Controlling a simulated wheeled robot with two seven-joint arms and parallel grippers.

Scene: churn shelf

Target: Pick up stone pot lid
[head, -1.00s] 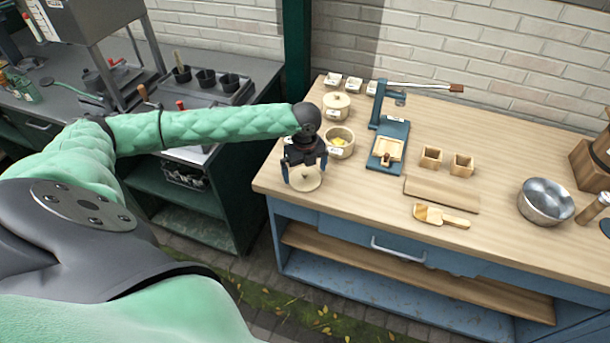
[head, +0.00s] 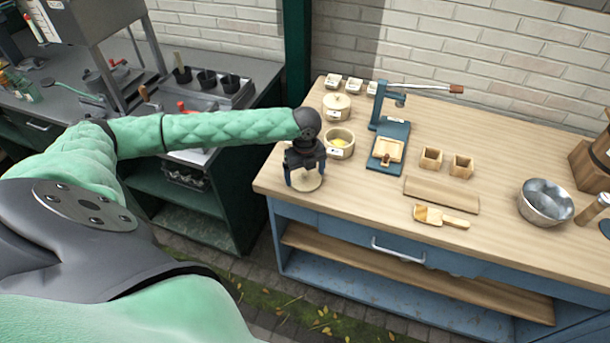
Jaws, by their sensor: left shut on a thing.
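A round pale lid (head: 307,183) is near the left front corner of the wooden worktop (head: 340,208). My left gripper (head: 305,178) points down over it and is shut on it, with a finger at each side. The gripper hides part of the lid, and I cannot tell whether it is clear of the worktop. An open round pot (head: 340,143) with something yellow inside stands just behind. A similar pot with its lid on (head: 337,106) stands farther back. My right gripper is not in view.
A blue press with a long lever (head: 389,145) stands right of the pots. Two small wooden boxes (head: 431,158), a wooden board (head: 441,194), a scoop (head: 441,217) and a metal bowl (head: 546,202) lie farther right. A gap separates the worktop from the dark green counter (head: 235,150).

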